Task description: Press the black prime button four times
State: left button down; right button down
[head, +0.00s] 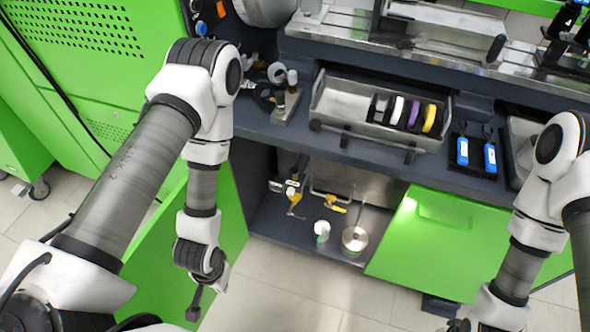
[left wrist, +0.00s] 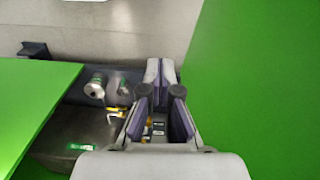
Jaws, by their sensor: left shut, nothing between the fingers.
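I cannot pick out the black prime button for certain in either view. A small panel (left wrist: 158,128) with dark marks shows between my finger links in the left wrist view, too small to read.
The open bay holds yellow-handled valves (head: 335,207), a white cup (head: 321,230) and a metal pot (head: 355,240). A green door (head: 430,235) is right of it. A metal tray (head: 340,100) with coloured discs and two blue bottles (head: 462,152) are on the bench.

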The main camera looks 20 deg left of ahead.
dwell(0.5)
pick_arm(q)
jog(key=w+d+f+t+b, duration=0.1)
jog(key=w+f+t+b, duration=0.1)
jog(key=w+t+b, duration=0.5)
jog(key=w+d+f+t+b, duration=0.2)
jog(key=w+t+b, duration=0.6)
jog(key=w+b, duration=1)
jog(key=w, duration=1.1)
jog(key=shift+f+m+h, duration=0.3)
jog(key=shift+f+m, duration=0.05)
jog(key=shift+m, duration=0.05)
jog(key=shift+w, duration=0.15)
